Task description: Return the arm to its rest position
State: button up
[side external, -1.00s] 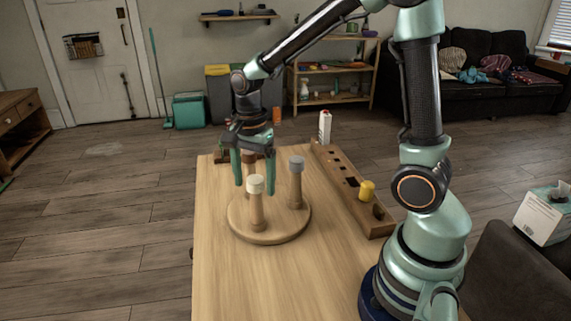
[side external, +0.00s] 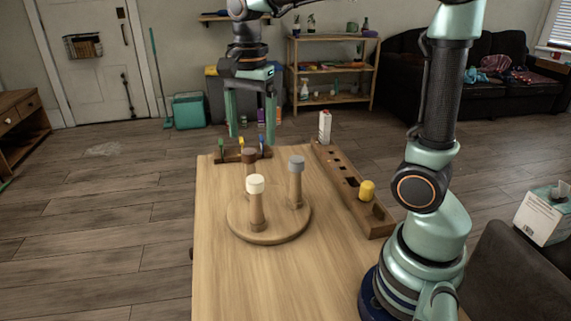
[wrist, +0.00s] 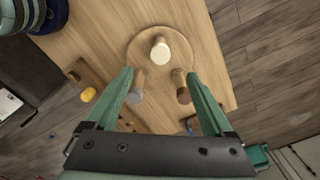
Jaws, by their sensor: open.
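My gripper (side external: 251,112) is open and empty, raised well above the far end of the wooden table (side external: 240,275). It also shows in the wrist view (wrist: 162,82), its two green fingers spread wide above the round board. The round wooden board (side external: 270,236) lies on the table and carries three upright pegs. One peg has a white cap (side external: 255,184), one a grey cap (side external: 296,163) and one a brown cap (side external: 249,156). The fingers touch none of them.
A long wooden rack (side external: 345,185) with holes runs along the table's right side, with a yellow piece (side external: 367,190) at its near end. A small rack (side external: 228,156) and a white carton (side external: 324,127) are at the far end. The near left of the table is clear.

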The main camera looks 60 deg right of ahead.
jog(key=s+a+f+n+t, duration=0.1)
jog(key=s+n+t, duration=0.4)
jog(key=n, duration=1.1)
jog(key=shift+s+a, duration=0.3)
jog(key=shift+s, duration=0.75)
